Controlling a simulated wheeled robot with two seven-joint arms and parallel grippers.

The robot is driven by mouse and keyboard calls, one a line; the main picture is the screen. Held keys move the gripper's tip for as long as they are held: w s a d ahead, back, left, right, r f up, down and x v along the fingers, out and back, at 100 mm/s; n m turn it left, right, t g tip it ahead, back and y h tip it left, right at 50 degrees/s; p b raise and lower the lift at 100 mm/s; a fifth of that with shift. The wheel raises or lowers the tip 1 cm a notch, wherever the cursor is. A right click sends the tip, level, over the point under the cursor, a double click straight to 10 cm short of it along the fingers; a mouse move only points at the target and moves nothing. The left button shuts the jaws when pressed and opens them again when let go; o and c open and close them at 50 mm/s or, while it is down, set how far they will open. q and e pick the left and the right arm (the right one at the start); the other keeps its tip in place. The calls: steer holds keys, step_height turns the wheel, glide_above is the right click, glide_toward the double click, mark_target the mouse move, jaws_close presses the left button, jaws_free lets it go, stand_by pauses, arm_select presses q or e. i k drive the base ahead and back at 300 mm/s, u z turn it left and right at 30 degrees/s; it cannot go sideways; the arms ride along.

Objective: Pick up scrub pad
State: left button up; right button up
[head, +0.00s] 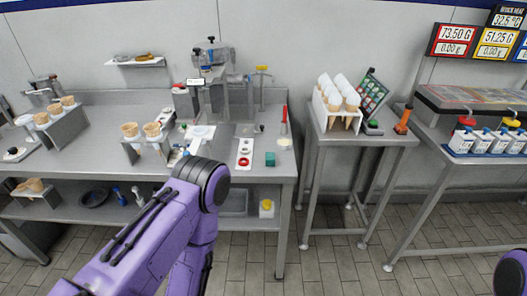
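A small teal-green block (270,159) lies near the right front of the long steel table (262,174); it looks most like the scrub pad, but it is too small to be sure. My purple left arm reaches in from the lower left and bends back down at the bottom, with its gripper out of the picture. Only a piece of my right arm shows at the lower right edge, and its gripper is out of the picture too.
A white tray with red and dark round parts (244,153) lies left of the block. A red upright tool (284,118) stands behind it. A smaller steel table (395,137) holds a cone rack (327,118). Open tiled floor (325,262) lies in front.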

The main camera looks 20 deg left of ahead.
mark_target(269, 161)
steer(key=z, duration=0.25)
steer(key=i, duration=1.1)
steer(key=u, duration=1.05)
